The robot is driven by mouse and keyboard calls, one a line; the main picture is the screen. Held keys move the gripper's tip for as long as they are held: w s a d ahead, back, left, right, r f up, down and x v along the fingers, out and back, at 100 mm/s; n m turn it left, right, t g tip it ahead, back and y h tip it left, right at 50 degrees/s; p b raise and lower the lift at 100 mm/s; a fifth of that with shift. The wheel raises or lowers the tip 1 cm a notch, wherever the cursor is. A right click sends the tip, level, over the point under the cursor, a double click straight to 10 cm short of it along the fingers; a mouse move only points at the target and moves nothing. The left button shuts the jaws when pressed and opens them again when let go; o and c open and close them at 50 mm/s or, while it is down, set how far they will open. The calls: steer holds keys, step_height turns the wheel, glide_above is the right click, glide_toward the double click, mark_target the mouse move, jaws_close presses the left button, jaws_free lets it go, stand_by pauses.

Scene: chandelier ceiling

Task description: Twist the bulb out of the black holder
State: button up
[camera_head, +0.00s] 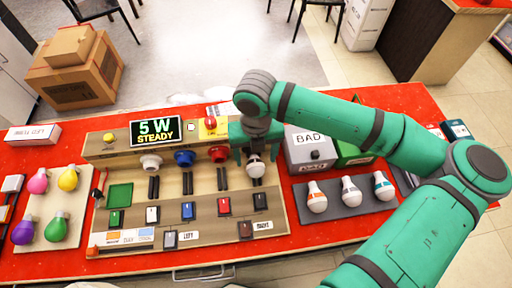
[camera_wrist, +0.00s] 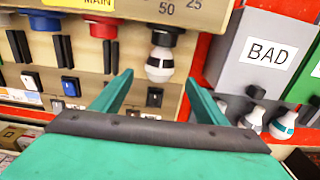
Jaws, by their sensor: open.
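The white bulb with a dark band (camera_wrist: 160,64) sits in the black holder (camera_wrist: 167,36) on the panel, seen in the wrist view. In the head view the bulb (camera_head: 255,168) shows just below my gripper (camera_head: 254,152), which hides the holder. In the wrist view my gripper (camera_wrist: 158,82) is open, with one finger to each side of the bulb and gaps between. I cannot tell from the frames whether a finger touches it.
White, blue and red holders (camera_head: 217,153) line the panel left of the bulb. The display (camera_head: 155,131) reads "5 W STEADY". A grey BAD box (camera_head: 300,153) stands to the right, beside a green box. Three bulbs lie on a grey mat (camera_head: 334,206); colored bulbs are far left.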

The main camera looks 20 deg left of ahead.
mark_target(255, 165)
steer(key=shift+f, duration=2.95)
steer(key=shift+a, duration=0.1)
steer(key=c, duration=1.1)
